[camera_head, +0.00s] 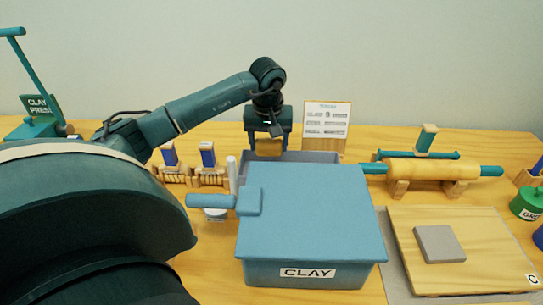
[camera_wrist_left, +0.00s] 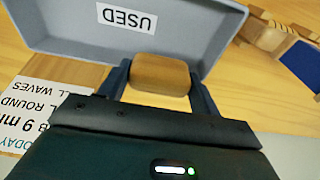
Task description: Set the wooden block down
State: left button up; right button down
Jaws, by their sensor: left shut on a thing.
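My left gripper (camera_head: 268,150) is shut on the wooden block (camera_head: 269,145), behind the blue CLAY box. In the left wrist view the wooden block (camera_wrist_left: 160,74) is a rounded brown piece between the two fingers of the gripper (camera_wrist_left: 162,85). It overlaps the near part of a grey-blue tray (camera_wrist_left: 195,42) marked USED. I cannot tell how high it is above the tray. In the head view the tray (camera_head: 318,157) is mostly hidden behind the CLAY box. My right gripper is not in view.
The lidded CLAY box (camera_head: 310,215) stands in front of the tray, with a blue handle (camera_head: 215,201) to its left. A small sign (camera_head: 326,125) stands behind. A roller on a wooden stand (camera_head: 425,170) is to the right. A board (camera_head: 480,245) holds a grey slab (camera_head: 439,244).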

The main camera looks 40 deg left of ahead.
aim_at(269, 154)
pick_arm(q)
jog(key=shift+f, duration=2)
jog(key=shift+f, duration=0.1)
jog(key=o, duration=1)
jog(key=shift+c, duration=0.2)
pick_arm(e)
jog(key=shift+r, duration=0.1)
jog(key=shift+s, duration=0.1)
pick_arm(q)
notch_tip(269, 154, up, 12)
jog(key=s+d, duration=0.1)
jog(key=shift+s, duration=0.2)
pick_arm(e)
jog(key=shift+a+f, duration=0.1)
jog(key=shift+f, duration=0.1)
